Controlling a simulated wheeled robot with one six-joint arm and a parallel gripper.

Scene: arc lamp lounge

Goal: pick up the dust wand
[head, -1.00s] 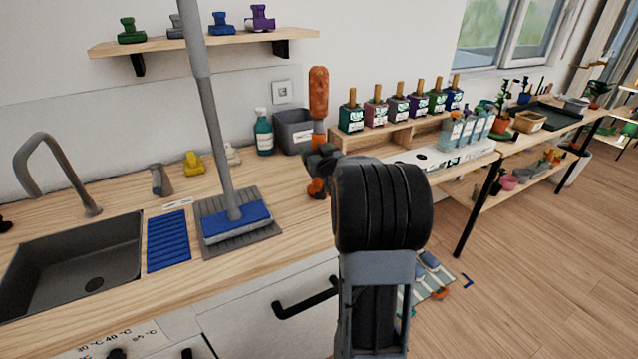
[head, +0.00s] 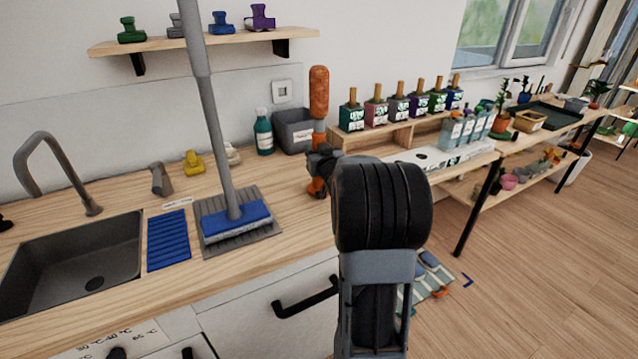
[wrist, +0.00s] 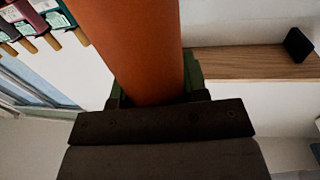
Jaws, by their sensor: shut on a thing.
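The dust wand (head: 319,95) has an orange, roughly cylindrical upper part and stands upright near the back of the wooden counter, in front of the grey bin. My gripper (head: 320,160) is shut on the wand low on its length; an orange part also shows below the jaws. In the wrist view the orange wand (wrist: 135,45) fills the middle, between the jaws (wrist: 152,97). My arm hides part of the counter. I cannot tell whether the wand's lower end touches the counter.
A grey bin (head: 291,132) and a teal spray bottle (head: 263,133) stand just left of the wand. Several bottles with wooden tops (head: 352,115) line the rack to the right. A blue-headed mop (head: 236,222) and a sink (head: 75,262) are further left.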

